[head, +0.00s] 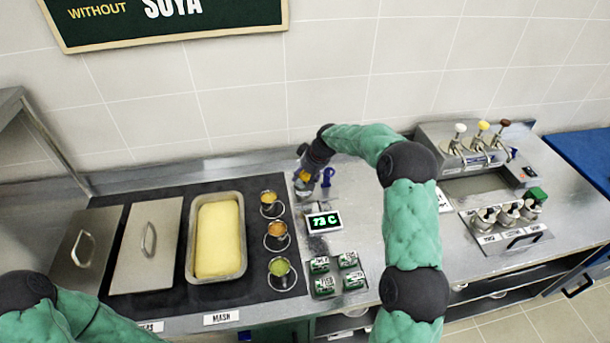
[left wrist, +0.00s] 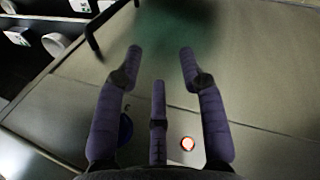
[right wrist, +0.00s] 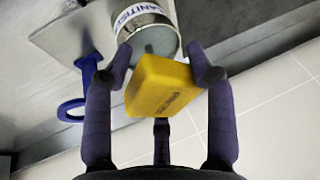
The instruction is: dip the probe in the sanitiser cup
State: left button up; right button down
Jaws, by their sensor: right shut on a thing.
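My right gripper (head: 303,180) is over the back of the counter, by the wall. In the right wrist view my right gripper (right wrist: 174,72) is shut on the yellow probe handle (right wrist: 162,86). The sanitiser cup (right wrist: 146,22), metal with a white label reading "SANITI", is just beyond the handle. My left gripper (left wrist: 160,62) is open and empty in the left wrist view.
A blue hook (right wrist: 75,110) stands beside the cup. A display (head: 323,222) reads 73 C in front, with several green tins (head: 337,276) nearer. A mash pan (head: 216,238) and small sauce pots (head: 278,267) are left. A pump dispenser (head: 475,150) is right.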

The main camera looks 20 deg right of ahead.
jog(key=shift+r, duration=0.1)
jog(key=shift+r+p, duration=2.7)
jog(key=shift+r, duration=1.75)
